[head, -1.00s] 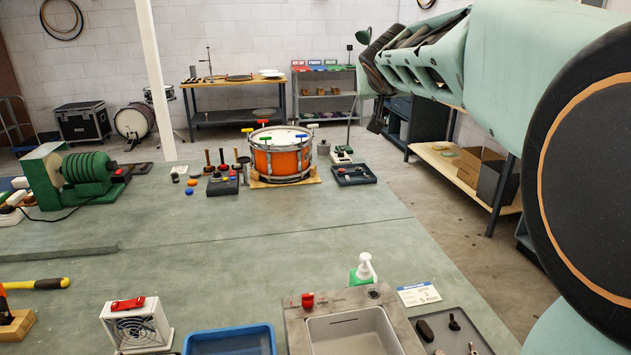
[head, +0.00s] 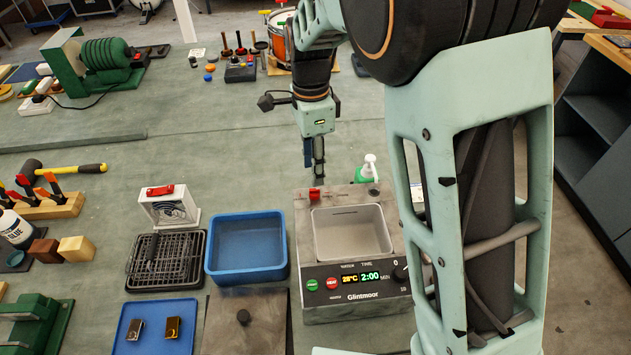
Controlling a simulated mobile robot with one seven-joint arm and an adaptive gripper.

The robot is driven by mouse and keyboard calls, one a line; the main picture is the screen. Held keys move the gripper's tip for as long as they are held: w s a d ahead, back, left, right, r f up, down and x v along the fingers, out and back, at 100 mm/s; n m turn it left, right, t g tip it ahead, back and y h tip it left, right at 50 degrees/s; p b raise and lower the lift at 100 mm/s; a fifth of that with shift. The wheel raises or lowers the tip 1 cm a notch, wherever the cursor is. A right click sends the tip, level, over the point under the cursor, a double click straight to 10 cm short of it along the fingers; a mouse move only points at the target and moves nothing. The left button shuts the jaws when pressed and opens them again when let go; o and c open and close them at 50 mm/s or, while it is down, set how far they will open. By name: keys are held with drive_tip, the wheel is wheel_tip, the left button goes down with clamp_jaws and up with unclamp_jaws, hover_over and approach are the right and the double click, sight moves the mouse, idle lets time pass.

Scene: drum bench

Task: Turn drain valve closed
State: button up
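The ultrasonic cleaner (head: 349,285), marked Glintmoor, stands at the front of the bench with an open steel basin (head: 352,238) in its top. A small red valve handle (head: 315,193) sits on the cleaner's back left corner, likely the drain valve. Which way it is turned is too small to tell. My gripper (head: 318,178) points down just behind and above the red handle. It appears apart from it, though the depth is hard to judge. The fingers show as a narrow dark shape, so their opening cannot be told.
A soap bottle (head: 368,170) with a white pump stands behind the cleaner's right side. A blue tub (head: 246,247) stands close on the left, beside a black wire basket (head: 165,260) and a small fan box (head: 170,207).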

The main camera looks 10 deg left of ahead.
sight(314, 189)
wheel_tip(314, 189, down, 7)
drive_tip(key=shift+s+d+r, duration=0.1)
drive_tip(key=shift+s, duration=0.05)
clamp_jaws()
idle(0.4)
